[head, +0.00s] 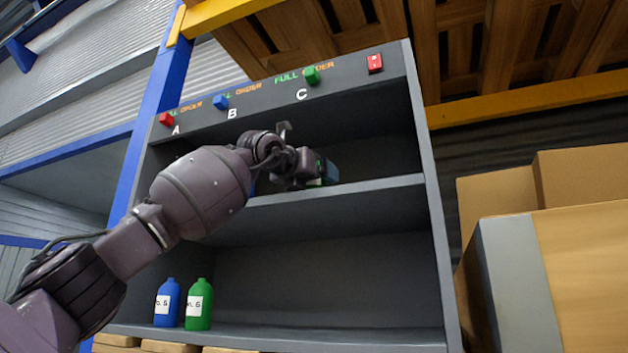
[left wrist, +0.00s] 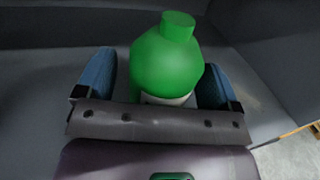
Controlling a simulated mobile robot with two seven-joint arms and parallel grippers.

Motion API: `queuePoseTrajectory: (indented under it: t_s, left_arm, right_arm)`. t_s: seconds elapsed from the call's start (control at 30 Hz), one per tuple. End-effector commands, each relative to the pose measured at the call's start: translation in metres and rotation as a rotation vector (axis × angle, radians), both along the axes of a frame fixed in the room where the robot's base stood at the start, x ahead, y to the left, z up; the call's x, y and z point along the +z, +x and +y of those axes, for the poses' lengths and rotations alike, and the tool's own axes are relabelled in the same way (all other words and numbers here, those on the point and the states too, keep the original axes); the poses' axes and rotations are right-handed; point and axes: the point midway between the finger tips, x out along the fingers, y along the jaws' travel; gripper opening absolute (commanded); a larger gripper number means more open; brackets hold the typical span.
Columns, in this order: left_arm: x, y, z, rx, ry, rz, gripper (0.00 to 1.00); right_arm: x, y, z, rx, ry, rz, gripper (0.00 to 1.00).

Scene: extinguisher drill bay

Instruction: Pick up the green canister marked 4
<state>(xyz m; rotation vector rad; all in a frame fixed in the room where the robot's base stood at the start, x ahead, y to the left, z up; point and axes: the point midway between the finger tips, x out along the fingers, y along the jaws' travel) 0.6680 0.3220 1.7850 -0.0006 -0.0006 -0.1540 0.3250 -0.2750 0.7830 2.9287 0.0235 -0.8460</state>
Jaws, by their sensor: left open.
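A green canister (left wrist: 167,62) with a green cap stands on the shelf in the left wrist view. It is between the two blue fingers of my left gripper (left wrist: 157,75), with a gap beside the right finger. Only the top edge of its white label shows, so its number is hidden. In the head view my left gripper (head: 324,172) is at the upper shelf and covers most of this canister. The left gripper is open. Another green canister (head: 199,305) stands on the lower shelf beside a blue canister (head: 167,303). My right gripper is not in view.
The grey shelf unit (head: 430,210) has a panel above with red, blue and green buttons and letters A, B, C. A bit of blue (head: 250,188) shows behind my arm. Cardboard boxes (head: 580,240) stand at the right. The lower shelf's right side is clear.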

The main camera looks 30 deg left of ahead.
Motion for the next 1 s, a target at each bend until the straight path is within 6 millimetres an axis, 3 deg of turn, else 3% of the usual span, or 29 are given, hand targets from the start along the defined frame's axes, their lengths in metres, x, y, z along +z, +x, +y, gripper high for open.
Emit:
queuePoseTrajectory:
  t_s: [0.07, 0.4, 0.73, 1.0]
  left_arm:
    - [0.000, 0.000, 0.000, 0.000, 0.000, 0.001, 0.78]
    - [0.000, 0.000, 0.000, 0.000, 0.000, 0.000, 0.26]
    - [0.003, -0.001, 0.000, -0.001, 0.000, -0.002, 0.24]
    - [0.023, -0.002, -0.001, -0.002, -0.001, -0.003, 0.24]
  right_arm:
    - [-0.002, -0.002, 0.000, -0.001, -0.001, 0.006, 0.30]
    - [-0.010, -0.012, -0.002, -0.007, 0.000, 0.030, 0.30]
    - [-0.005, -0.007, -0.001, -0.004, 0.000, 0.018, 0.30]
    - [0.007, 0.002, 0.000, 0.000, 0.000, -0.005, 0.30]
